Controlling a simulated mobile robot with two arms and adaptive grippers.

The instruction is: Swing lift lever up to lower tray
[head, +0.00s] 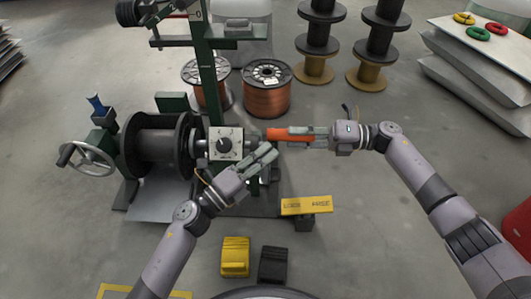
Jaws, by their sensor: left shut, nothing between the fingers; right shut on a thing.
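An orange-red lever handle (290,133) lies about level beside the grey control box with a black knob (224,144). My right gripper (290,138), coming in from the right, is shut on this handle, its fingers along it. My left gripper (268,156) is shut and empty, just below and left of the handle; I cannot tell whether it touches anything. A flat grey plate, perhaps the tray (160,206), shows below the big black spool (157,145) on the machine.
A yellow label plate (307,205) stands below my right gripper. A yellow pedal (235,257) and a black pedal (272,265) are on the floor in front. A handwheel (87,158) is at left. Copper spools (267,92) stand behind. The floor at right centre is clear.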

